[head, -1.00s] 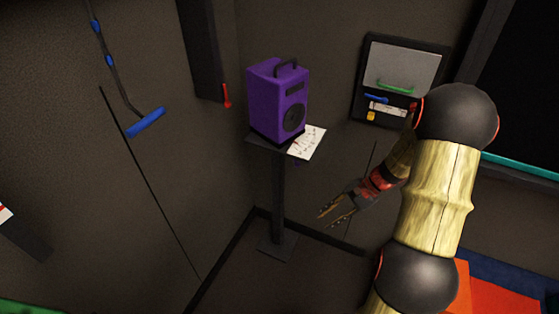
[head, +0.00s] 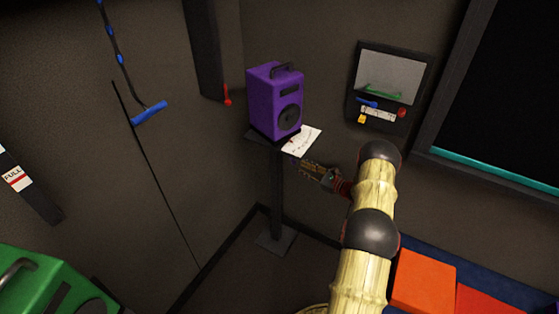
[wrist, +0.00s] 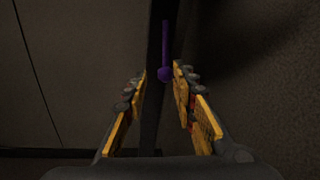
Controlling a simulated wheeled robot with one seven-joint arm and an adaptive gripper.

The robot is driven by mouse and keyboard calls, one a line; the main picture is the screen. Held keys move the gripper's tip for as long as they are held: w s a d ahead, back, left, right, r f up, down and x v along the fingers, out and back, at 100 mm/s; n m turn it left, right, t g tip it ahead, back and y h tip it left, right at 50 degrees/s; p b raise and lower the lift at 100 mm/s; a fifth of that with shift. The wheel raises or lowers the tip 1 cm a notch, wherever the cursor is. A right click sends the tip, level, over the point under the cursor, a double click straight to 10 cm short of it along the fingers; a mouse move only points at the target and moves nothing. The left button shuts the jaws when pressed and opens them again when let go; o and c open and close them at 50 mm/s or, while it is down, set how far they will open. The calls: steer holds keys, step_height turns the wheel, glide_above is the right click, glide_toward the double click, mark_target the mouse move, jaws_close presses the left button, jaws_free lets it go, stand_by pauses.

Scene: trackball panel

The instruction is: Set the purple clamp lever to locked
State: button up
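The purple clamp lever (wrist: 165,45) shows in the wrist view as a thin rod with a round knob at its lower end. It hangs in front of a dark vertical strip, with the knob in line with the gap between my fingertips. I cannot tell whether a finger touches it. My gripper (wrist: 160,78) is open, with yellow finger pads apart on both sides. In the head view my gripper (head: 310,169) is low, right of the stand's post.
A purple speaker (head: 273,100) and a white paper (head: 302,140) rest on the stand (head: 278,205) near my gripper. A red lever (head: 228,95) is on the back wall. A wall panel (head: 385,85) is at right. Orange blocks (head: 423,281) lie lower right; a green case (head: 45,285) lower left.

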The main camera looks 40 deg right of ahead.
steer(key=shift+m+t, duration=0.3)
steer(key=x, duration=0.2)
steer(key=b+x, duration=0.1)
steer(key=x, duration=0.2)
steer(key=r+x, duration=0.1)
steer(key=x, duration=0.2)
steer(key=shift+d+b, duration=0.35)
steer(key=shift+c, duration=0.8)
jaws_close()
